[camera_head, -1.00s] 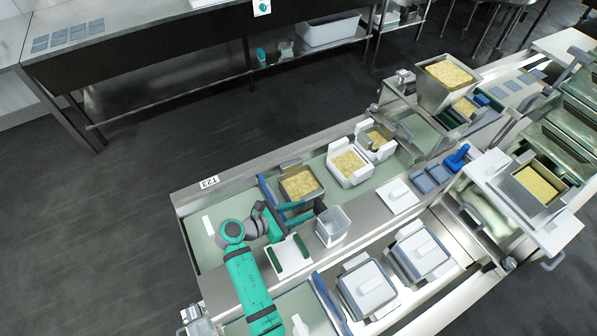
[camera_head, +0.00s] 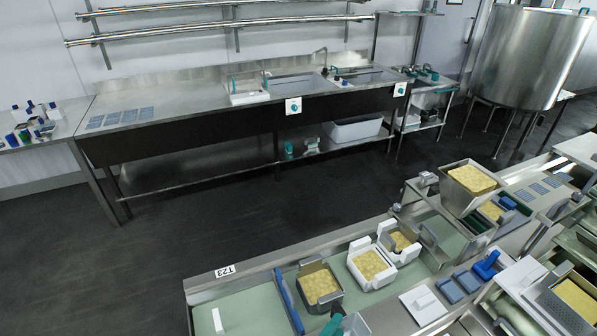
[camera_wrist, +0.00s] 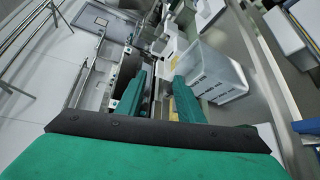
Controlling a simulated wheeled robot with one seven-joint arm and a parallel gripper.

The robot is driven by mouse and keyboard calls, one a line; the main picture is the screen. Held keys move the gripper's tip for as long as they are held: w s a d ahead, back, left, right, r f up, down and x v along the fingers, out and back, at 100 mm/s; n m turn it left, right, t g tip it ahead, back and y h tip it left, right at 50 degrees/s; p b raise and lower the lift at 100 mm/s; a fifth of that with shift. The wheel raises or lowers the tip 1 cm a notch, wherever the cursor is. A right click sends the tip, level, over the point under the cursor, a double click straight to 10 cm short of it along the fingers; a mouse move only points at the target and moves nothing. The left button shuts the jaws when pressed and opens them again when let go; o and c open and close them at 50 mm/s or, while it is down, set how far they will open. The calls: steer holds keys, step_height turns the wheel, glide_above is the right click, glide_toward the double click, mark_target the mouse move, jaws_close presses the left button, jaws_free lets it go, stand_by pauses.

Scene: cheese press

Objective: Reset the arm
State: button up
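My gripper (camera_wrist: 158,100) shows in the wrist view as two green fingers with a gap between them. It is open, and I see nothing held. A white, open-topped container (camera_wrist: 222,82) is close to the right finger; I cannot tell whether they touch. In the head view only a small green piece of my gripper shows at the bottom edge, beside the white container (camera_head: 355,326), which is cut off by the frame. The rest of my arm is out of the head view.
A metal mould with curds (camera_head: 320,284) and white moulds with curds (camera_head: 371,265) stand on the light green worktop (camera_head: 255,312). A blue divider (camera_head: 289,300) stands left of them. A long steel sink counter (camera_head: 190,105) lies behind, across dark open floor (camera_head: 160,235).

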steer(key=s+a+f+m+y, duration=0.2)
steer(key=s+a+f+y, duration=0.15)
steer(key=s, duration=0.35)
steer(key=s+a+f+m+y, duration=0.2)
steer(key=s+a+m+y, duration=0.15)
steer(key=s, duration=0.45)
steer(key=s+a+r+m+t+y, duration=0.2)
steer(key=s+r+m, duration=0.7)
steer(key=s+r, duration=0.1)
steer(key=shift+s+a+r+t, duration=0.2)
steer(key=shift+s+a+t, duration=0.1)
steer(key=shift+s, duration=0.4)
steer(key=shift+w, duration=0.1)
steer(key=shift+a, duration=0.15)
steer(key=shift+s, duration=0.25)
